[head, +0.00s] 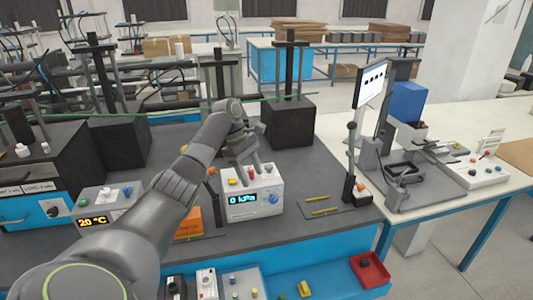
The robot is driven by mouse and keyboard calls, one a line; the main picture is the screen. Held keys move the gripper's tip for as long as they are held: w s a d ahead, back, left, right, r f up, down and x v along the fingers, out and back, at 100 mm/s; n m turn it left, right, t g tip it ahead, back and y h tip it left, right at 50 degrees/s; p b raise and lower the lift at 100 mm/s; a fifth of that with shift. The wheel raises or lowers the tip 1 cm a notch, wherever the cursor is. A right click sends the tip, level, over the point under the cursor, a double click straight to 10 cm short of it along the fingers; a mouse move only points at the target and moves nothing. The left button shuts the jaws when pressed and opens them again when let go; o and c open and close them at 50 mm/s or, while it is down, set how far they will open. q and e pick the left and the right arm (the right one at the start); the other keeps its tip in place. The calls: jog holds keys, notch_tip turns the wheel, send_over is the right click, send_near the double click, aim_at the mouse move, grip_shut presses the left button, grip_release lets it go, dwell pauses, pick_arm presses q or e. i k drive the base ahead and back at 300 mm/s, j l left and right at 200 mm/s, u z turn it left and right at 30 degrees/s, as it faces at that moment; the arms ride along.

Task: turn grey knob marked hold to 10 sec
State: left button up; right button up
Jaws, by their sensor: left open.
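I cannot make out a "hold" or "10 sec" label, so I cannot tell which knob is the grey one. A white control box (253,206) stands mid-table with a lit display reading "0 kPa". It has a blue knob (272,198) on its front and small red and white parts on top. My left gripper (248,166) is open, pointing down at the top of this box. Its fingers hide part of the top, and I cannot tell whether they touch anything. My right gripper is not in view.
A grey box (108,205) with a "20 °C" display stands at left, partly behind my left arm. An orange block (188,222) is left of the white box. A black press (290,122) stands behind. A small mat (327,208) with yellow pieces lies right.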

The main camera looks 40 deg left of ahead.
aim_at(268, 168)
jog(key=i+j, duration=0.85)
jog(key=j, duration=0.05)
